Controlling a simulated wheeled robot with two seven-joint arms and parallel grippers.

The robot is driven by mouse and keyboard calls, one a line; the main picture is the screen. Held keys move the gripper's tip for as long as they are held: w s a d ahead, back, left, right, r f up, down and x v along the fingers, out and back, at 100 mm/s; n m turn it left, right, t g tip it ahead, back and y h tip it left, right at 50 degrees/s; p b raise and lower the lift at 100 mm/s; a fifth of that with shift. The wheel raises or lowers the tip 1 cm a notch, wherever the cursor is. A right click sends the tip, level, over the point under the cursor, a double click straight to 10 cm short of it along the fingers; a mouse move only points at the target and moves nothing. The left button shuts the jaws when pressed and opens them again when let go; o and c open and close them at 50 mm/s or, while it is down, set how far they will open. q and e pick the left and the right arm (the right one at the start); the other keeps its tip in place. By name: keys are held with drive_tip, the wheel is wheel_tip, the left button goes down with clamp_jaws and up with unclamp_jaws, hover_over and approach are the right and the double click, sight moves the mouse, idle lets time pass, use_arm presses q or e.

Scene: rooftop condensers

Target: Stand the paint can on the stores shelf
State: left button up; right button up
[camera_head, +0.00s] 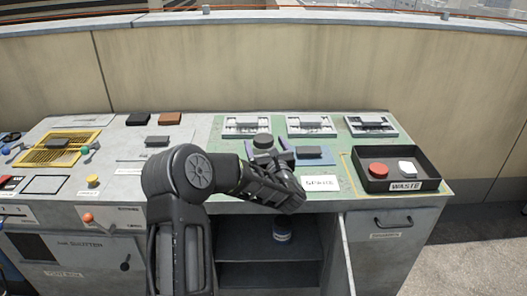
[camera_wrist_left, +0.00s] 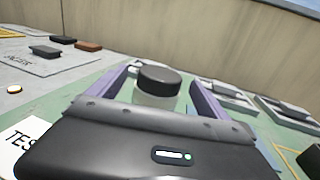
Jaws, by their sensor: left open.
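A small can with blue and pale bands (camera_head: 282,230), which looks like the paint can, stands upright on the upper shelf (camera_head: 240,246) inside the open cupboard under the bench. Whether this is the stores shelf I cannot tell. My left gripper (camera_head: 267,148) is open above the green mat on the bench. Its purple fingers are on either side of a jar with a dark lid (camera_head: 263,140). In the left wrist view the jar's dark lid (camera_wrist_left: 159,78) and pale body show between the fingers; contact cannot be told. My right gripper is not in view.
A black waste tray (camera_head: 437,185) holds a red round piece (camera_head: 378,169) and a white piece (camera_head: 407,167). Several framed units line the mat's back. The cupboard's open door (camera_head: 348,255) juts out at right. A wall (camera_head: 300,65) stands behind the bench.

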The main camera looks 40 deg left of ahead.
sight(261, 137)
use_arm(q)
drive_tip(key=x, duration=0.5)
drive_tip(key=shift+f, duration=0.15)
idle(0.3)
clamp_jaws()
idle(0.7)
drive_tip(key=shift+r, duration=0.2)
wheel_tip(261, 137, up, 10)
drive_tip(key=shift+f+p, duration=0.1)
drive_tip(key=shift+p, duration=0.25)
idle(0.5)
